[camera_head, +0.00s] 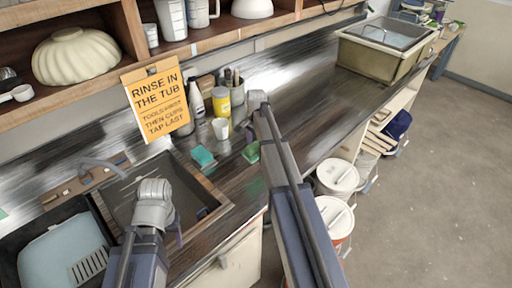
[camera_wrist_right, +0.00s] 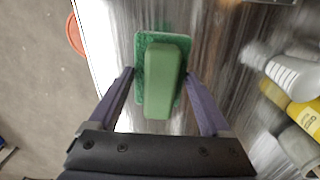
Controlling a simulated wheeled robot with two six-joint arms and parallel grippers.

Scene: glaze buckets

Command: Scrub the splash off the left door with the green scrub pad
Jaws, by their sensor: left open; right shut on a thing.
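The green scrub pad (camera_wrist_right: 163,80) sits between the fingers of my right gripper (camera_wrist_right: 160,84), which is shut on its raised grip. The pad (camera_head: 251,152) also shows in the head view, just left of my right arm, over the counter; whether it touches the counter I cannot tell. My left gripper (camera_head: 177,228) is open over the sink's front side, mostly hidden by its own wrist. The cabinet door (camera_head: 238,265) below the sink shows only in part at the bottom. I see no clear splash on that part. A faint green smear (camera_head: 256,188) shows near the counter's front edge.
A teal sponge (camera_head: 202,156), a white cup (camera_head: 220,128) and a yellow bottle (camera_head: 221,101) stand on the counter (camera_head: 310,110). Lidded buckets (camera_head: 337,177) stand under the counter at right. The floor (camera_head: 440,190) at right is clear.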

